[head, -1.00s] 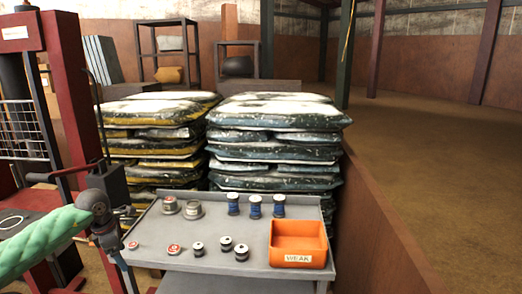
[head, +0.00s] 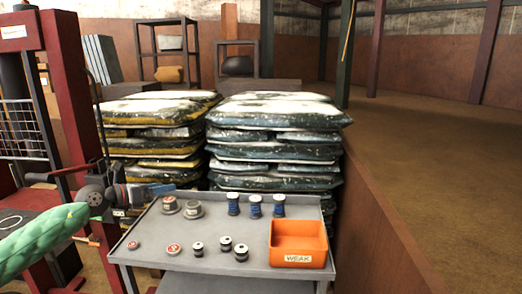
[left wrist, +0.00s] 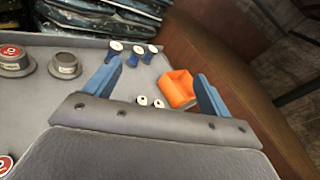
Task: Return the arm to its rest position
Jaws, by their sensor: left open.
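My left arm comes in from the left with a green sleeve-like link. My left gripper (head: 160,188) points right, raised near the left back corner of the grey table (head: 220,266). In the left wrist view its two blue fingers (left wrist: 158,82) are spread wide with nothing between them. The table shows below and beyond the fingers, with the orange bin (left wrist: 177,89) farther off. My right gripper is not in view.
The table holds blue-bodied cylinders (head: 255,206), grey weights (head: 193,209), small dark spools (head: 241,252) and an orange bin (head: 298,243) labelled WEAK. Stacked bags (head: 275,150) stand behind. A red lift frame (head: 70,90) stands left.

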